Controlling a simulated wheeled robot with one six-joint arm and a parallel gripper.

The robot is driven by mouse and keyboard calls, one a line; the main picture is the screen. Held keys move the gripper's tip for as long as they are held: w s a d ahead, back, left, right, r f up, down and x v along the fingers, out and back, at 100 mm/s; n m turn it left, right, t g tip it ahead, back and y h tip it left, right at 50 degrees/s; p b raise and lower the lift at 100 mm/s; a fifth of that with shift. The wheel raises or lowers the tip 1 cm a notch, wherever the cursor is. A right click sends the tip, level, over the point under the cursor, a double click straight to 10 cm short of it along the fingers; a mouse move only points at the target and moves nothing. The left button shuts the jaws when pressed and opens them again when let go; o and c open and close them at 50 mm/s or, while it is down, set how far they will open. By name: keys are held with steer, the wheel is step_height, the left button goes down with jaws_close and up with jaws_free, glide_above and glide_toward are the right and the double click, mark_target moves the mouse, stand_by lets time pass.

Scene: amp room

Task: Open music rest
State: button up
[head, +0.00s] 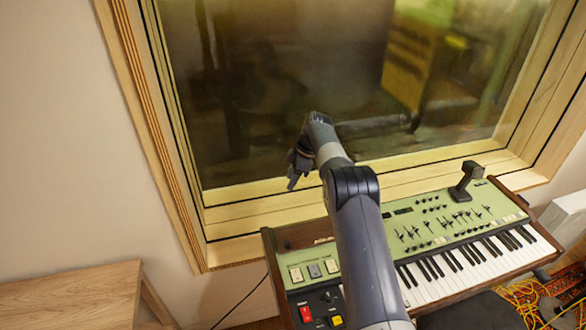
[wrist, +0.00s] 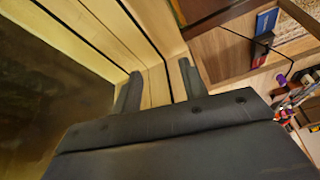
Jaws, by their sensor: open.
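The keyboard (head: 430,222) has a green control panel, a dark wooden case and black and white keys. It stands below the window, partly hidden behind my arm. I cannot make out a clear music rest in either view. A small dark upright piece (head: 467,181) stands at the back right of the keyboard; I cannot tell what it is. My gripper (head: 293,176) is raised beyond the keyboard's back left corner, in front of the window. In the wrist view my gripper (wrist: 158,82) shows two fingers apart with nothing between them.
The window's wooden frame (head: 265,208) runs close behind the keyboard. A wooden table (head: 70,295) stands at the lower left, with a dark cable (head: 240,300) between it and the keyboard. Colourful cables (head: 530,300) lie at the lower right.

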steer(key=shift+w+d+r+p, duration=0.2)
steer(key=shift+w+r+p, duration=0.3)
steer(key=shift+p, duration=0.55)
steer(key=shift+r, duration=0.1)
steer(key=v, duration=0.7)
steer(key=shift+r+p, duration=0.2)
steer(key=shift+p, duration=0.1)
steer(key=shift+d+f, duration=0.1)
steer(key=x, duration=0.7)
steer(key=shift+b, duration=0.35)
steer(key=shift+s+f, duration=0.1)
steer(key=shift+f, duration=0.05)
